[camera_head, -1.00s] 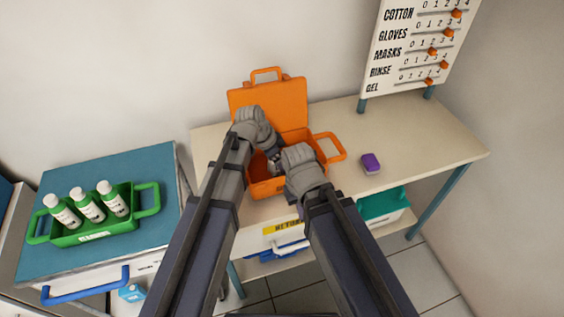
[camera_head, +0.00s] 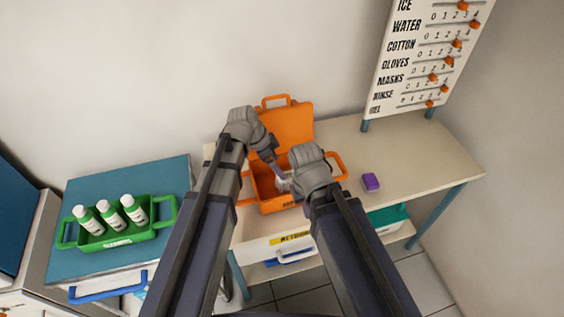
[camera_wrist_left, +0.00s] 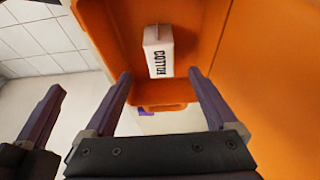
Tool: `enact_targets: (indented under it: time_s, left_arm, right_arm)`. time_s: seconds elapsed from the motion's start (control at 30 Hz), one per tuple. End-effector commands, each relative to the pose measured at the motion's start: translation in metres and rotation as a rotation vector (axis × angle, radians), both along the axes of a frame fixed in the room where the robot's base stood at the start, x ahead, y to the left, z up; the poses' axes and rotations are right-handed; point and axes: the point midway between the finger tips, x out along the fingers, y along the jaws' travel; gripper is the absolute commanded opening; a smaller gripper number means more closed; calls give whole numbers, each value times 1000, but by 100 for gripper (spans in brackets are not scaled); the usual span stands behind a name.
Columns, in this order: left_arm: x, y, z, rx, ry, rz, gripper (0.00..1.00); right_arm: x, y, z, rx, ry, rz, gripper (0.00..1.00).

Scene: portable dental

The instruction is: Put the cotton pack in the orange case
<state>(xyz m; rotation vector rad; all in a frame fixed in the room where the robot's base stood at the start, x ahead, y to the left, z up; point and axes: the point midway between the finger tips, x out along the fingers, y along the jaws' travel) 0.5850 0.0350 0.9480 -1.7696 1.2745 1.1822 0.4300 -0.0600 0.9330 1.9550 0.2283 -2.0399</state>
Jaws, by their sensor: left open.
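The orange case (camera_head: 290,128) stands open on the cream table, lid up at the back. The white cotton pack (camera_wrist_left: 158,52), lettered COTTON, lies inside the case on its floor in the left wrist view. In the head view only a small pale part of it (camera_head: 283,186) shows between my arms. My left gripper (camera_head: 279,172) is over the case. In the left wrist view its two fingers (camera_wrist_left: 159,73) are spread apart with nothing between them, the pack lying below. My right wrist is at the case's front right; its fingers are mostly hidden.
A purple block (camera_head: 370,182) lies on the table right of the case. A green tray (camera_head: 116,238) with white bottles stands on the blue-topped cart at left. A slider board (camera_head: 425,60) stands at the back right.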

Motion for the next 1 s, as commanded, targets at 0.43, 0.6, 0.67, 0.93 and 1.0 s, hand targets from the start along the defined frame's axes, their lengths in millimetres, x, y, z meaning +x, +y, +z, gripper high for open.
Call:
enact_targets:
  time_s: [0.43,0.6,0.67,0.93,1.0]
  left_arm:
    - [-29,2,8,48,71,101,92]
    - [-86,4,-1,186,205,385,92]
    - [-104,7,-2,237,234,495,92]
    - [-151,23,-3,384,262,860,92]
    - [-154,25,-2,397,260,899,92]
  right_arm:
    - [0,0,13,0,0,0,0]
    - [0,0,13,0,0,0,0]
    - [0,0,13,0,0,0,0]
    - [0,0,13,0,0,0,0]
    - [0,0,13,0,0,0,0]
